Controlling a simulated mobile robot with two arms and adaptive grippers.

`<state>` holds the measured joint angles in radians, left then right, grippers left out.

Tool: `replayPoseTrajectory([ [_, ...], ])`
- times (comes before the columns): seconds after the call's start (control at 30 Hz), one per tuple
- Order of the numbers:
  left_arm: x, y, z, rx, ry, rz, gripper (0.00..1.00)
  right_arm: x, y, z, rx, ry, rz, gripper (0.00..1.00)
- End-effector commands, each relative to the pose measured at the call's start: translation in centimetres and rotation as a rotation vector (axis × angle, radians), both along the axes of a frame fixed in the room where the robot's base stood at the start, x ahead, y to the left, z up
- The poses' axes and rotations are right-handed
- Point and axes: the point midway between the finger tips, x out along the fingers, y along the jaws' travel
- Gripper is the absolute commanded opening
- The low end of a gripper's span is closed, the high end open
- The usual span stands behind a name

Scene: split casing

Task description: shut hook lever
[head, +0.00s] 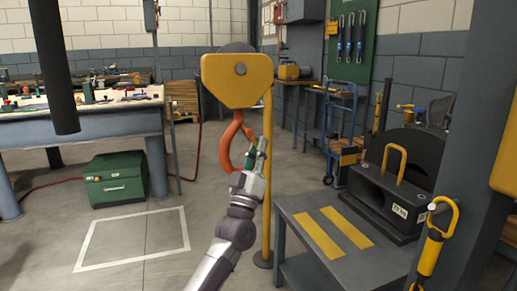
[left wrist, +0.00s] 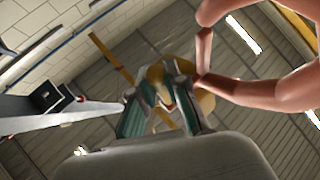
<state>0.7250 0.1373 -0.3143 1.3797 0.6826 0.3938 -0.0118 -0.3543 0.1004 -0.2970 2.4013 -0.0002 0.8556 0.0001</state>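An orange-red hook (head: 228,148) hangs under a yellow hoist block (head: 238,80). My left gripper (head: 258,150) is just right of the hook, at the height of its opening, fingers pointing up. In the left wrist view the hook (left wrist: 275,90) curves in from the right and its end comes close to the right finger; I cannot tell if they touch. The left gripper's teal-padded fingers (left wrist: 165,75) stand apart there, with a yellow-brown part showing between and behind them. I cannot make out the lever separately. My right gripper is not in view.
A yellow post (head: 267,190) stands right behind the gripper. A grey table with yellow stripes (head: 300,205) bears a black casing block (head: 385,195) at the right. A green box (head: 115,180) and a workbench (head: 110,112) are at the left. The floor at lower left is clear.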

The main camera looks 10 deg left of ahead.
Motion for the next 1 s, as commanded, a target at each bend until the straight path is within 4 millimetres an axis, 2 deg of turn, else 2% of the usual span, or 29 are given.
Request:
replayPoseTrajectory([
  [0.03,0.0,0.0,0.0,0.000,0.000,0.000,0.24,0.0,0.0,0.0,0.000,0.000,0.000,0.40],
  [0.1,0.0,0.0,0.0,0.000,0.000,0.000,0.35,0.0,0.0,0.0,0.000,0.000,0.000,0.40],
  [0.13,0.0,0.0,0.0,0.000,0.000,0.000,0.38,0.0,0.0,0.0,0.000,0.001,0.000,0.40],
  [0.47,-0.2,0.0,-0.3,0.002,0.002,0.000,0.38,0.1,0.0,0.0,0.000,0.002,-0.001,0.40],
  [0.67,-2.1,0.2,-2.5,0.002,0.005,0.000,0.38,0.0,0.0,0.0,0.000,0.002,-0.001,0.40],
  [1.0,-6.7,0.8,-7.5,0.001,0.003,0.000,0.38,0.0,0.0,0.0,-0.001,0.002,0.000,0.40],
])
